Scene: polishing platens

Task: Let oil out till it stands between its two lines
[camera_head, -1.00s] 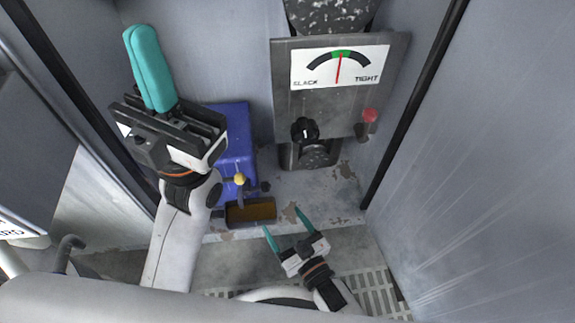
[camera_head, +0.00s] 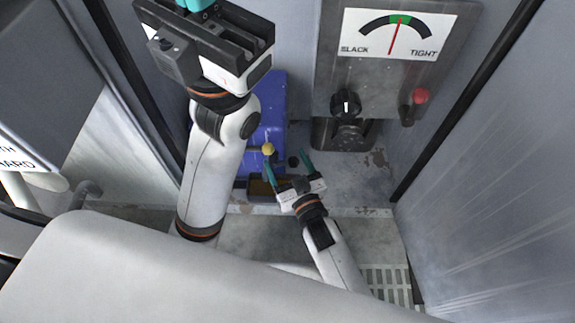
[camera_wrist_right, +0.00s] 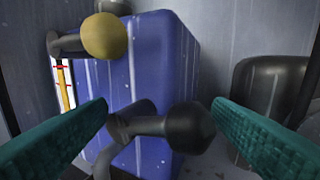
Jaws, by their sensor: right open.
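The blue oil tank (camera_head: 268,110) stands at the back wall; it fills the middle of the right wrist view (camera_wrist_right: 165,60). Its white gauge strip (camera_wrist_right: 61,85) has red lines and an amber column, partly hidden; I cannot tell the exact level. A yellow knob (camera_wrist_right: 104,36) sticks out above, and a black knob on a stem (camera_wrist_right: 185,128) sits lower. My right gripper (camera_head: 287,166) is open; in its wrist view the black knob shows between its teal fingers, apparently not gripped. My left gripper (camera_head: 200,8) is raised, its fingertips cut off by the top edge.
A brown-filled tray (camera_head: 262,187) lies below the tank, partly behind my right gripper. To the right are a SLACK/TIGHT dial (camera_head: 398,34), a black knob (camera_head: 345,103) and a red button (camera_head: 420,96). Walls close in on both sides; a floor grate (camera_head: 388,284) lies at front right.

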